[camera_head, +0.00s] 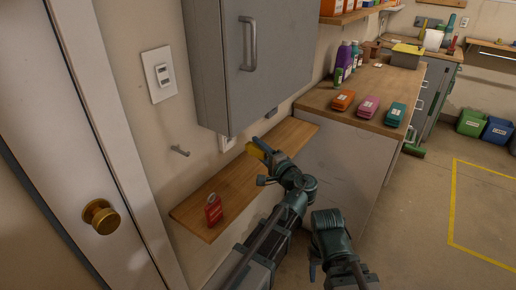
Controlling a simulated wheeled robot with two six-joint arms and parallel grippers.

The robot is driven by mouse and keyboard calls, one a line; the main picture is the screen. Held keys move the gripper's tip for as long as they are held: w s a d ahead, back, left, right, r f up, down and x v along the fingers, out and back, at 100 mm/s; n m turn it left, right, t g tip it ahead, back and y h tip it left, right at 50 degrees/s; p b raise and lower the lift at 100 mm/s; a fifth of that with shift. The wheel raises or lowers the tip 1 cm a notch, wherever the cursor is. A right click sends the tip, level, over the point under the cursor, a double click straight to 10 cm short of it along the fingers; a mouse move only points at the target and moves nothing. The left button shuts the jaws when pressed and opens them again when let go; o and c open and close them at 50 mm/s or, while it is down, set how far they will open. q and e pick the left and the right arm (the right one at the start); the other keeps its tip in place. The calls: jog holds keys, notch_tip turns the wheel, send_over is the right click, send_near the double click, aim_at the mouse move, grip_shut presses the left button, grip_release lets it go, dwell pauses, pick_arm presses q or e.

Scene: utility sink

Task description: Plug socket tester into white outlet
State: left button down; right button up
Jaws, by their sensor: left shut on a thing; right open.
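The white outlet (227,144) is on the wall just under the grey cabinet and is partly hidden by it. My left gripper (265,155) is shut on a small yellow thing, which looks like the socket tester (255,151). It holds it above the wooden shelf, a short way right of the outlet and apart from it in the picture. The tester's prongs cannot be made out. My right gripper (314,270) is low in the view, right of the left arm, open and away from the shelf. Its fingers are hard to see.
The wooden shelf (235,192) carries a red container (213,210). The grey cabinet (235,60) hangs above the outlet. A white switch plate (159,75) and a metal peg (180,150) are on the wall at left. A counter (340,115) with coloured boxes stands at right.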

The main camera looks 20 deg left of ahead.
pick_arm(q)
jog(key=shift+w+a, duration=0.3)
jog(key=shift+a, duration=0.6)
jog(key=shift+w+a, duration=0.35)
jog(key=shift+a, duration=0.55)
jog(key=shift+w+a, duration=0.3)
jog(key=shift+a, duration=0.6)
jog(key=shift+w+a, duration=0.2)
jog(key=shift+a, duration=0.35)
jog(key=shift+w+a, duration=0.2)
jog(key=shift+a, duration=0.3)
jog(key=shift+c, duration=1.7)
grip_release()
jog(key=shift+s, duration=0.1)
